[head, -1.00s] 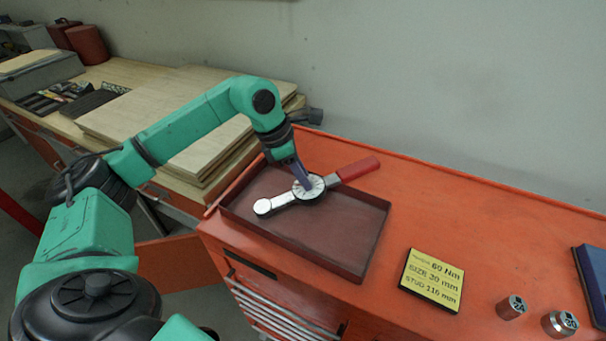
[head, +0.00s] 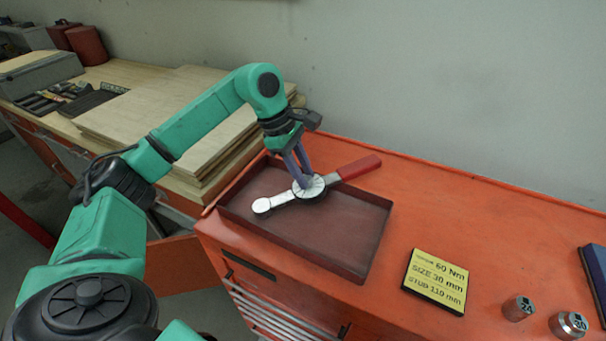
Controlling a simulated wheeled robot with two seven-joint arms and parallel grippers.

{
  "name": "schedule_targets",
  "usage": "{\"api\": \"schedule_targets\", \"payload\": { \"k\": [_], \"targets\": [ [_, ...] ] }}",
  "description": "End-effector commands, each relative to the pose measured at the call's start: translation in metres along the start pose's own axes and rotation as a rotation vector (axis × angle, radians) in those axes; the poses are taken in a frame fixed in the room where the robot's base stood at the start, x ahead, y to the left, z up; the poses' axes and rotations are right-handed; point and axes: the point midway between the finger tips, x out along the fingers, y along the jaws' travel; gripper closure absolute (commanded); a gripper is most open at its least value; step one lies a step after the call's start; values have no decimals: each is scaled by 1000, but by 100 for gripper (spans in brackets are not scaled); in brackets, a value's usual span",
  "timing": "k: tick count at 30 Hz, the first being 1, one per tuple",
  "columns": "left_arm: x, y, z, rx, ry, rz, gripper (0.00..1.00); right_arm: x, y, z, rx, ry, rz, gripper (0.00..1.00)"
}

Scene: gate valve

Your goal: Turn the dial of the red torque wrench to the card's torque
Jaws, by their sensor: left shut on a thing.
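The torque wrench (head: 288,200) lies in a dark red tray (head: 340,241) on the orange cabinet. Its red handle (head: 359,168) points to the upper right over the tray's rim, and its round white dial (head: 315,190) sits mid-length. My left gripper (head: 305,184) points down with its fingers shut on the dial, partly covering its face. The dial's marks are too small to read. The yellow card (head: 437,280) reads torque 60 Nm, size 30 mm and a stud length that looks like 110 mm. My right gripper is not in view.
Two metal sockets (head: 518,307) (head: 568,325) stand at the front right of the cabinet. A blue object (head: 594,270) is at the right edge. Wooden boards (head: 160,110) lie on the bench at left. The cabinet top behind the card is clear.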

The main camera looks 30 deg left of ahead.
Motion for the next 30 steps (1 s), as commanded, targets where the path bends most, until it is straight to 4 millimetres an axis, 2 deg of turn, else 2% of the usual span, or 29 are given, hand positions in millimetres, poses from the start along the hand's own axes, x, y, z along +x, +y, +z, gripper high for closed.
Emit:
{"api": "schedule_targets", "payload": {
  "k": [30],
  "targets": [
    [0,4,3,917,10,-195,100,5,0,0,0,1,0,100]
  ]
}}
